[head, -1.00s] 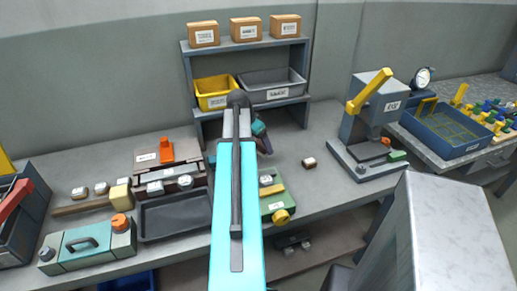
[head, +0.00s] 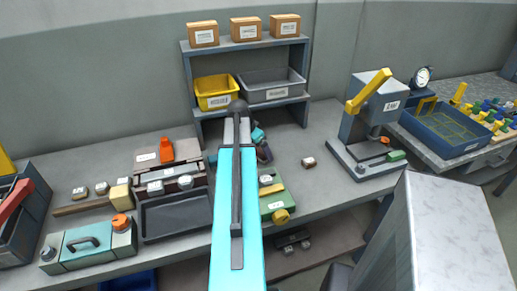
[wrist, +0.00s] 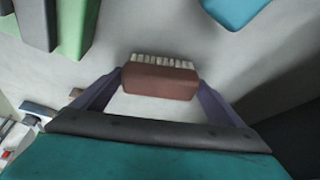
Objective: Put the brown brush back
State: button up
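The brown brush (wrist: 160,82), a reddish-brown block with a row of pale bristles, is between the two fingers of my gripper in the wrist view (wrist: 160,84). The fingertips meet its two short ends, and its bristles point to the top of the picture. In the head view my gripper (head: 264,154) is partly hidden behind my arm, over the bench in front of the shelf. The brush cannot be made out there. I cannot tell its exact height above the bench.
The shelf (head: 187,72) holds a yellow bin (head: 214,101) and a grey bin (head: 270,96). A green fixture (head: 277,204) and a dark tray (head: 176,225) lie nearer. A press (head: 376,105) stands farther right.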

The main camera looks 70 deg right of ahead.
jog(key=shift+o, duration=0.5)
jog(key=shift+r, duration=0.2)
jog(key=b+v, duration=0.1)
jog(key=v, duration=1.1)
jog(key=shift+b, duration=0.35)
jog(key=shift+s+f, duration=0.1)
jog(key=shift+s, duration=0.05)
